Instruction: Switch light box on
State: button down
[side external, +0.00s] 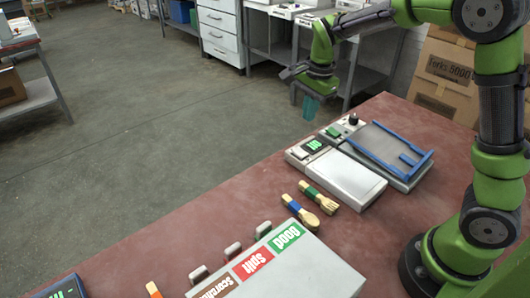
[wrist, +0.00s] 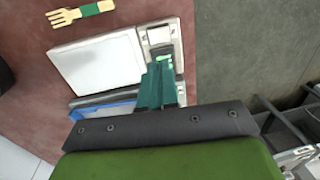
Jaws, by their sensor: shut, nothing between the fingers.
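The box with a dark flat panel and a blue frame (side external: 394,148), which looks like the light box, lies on the red table. Its grey control strip (side external: 345,127) carries a green switch (side external: 333,132) and a dark knob (side external: 353,118). Its panel looks unlit. In the wrist view only part of the blue frame (wrist: 100,111) shows, and my gripper hides its controls. My gripper (side external: 310,108) is shut and empty, with teal fingers pointing down, raised in the air near the control-strip end. The fingers (wrist: 160,84) also show in the wrist view.
A wooden fork (side external: 319,196) and spoon (side external: 300,212) lie nearer. A labelled sorting box (side external: 320,270) stands in front. Floor opens beyond the table edge.

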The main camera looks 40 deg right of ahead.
aim_at(297, 149)
jog(key=shift+s+r, duration=0.15)
jog(key=shift+r, duration=1.25)
jog(key=shift+w, duration=0.7)
jog(key=shift+f, duration=0.1)
jog(key=f, duration=0.4)
jog(key=w+f, duration=0.1)
jog(key=f, duration=0.8)
jog(key=shift+w+f, duration=0.35)
jog(key=shift+f, duration=0.05)
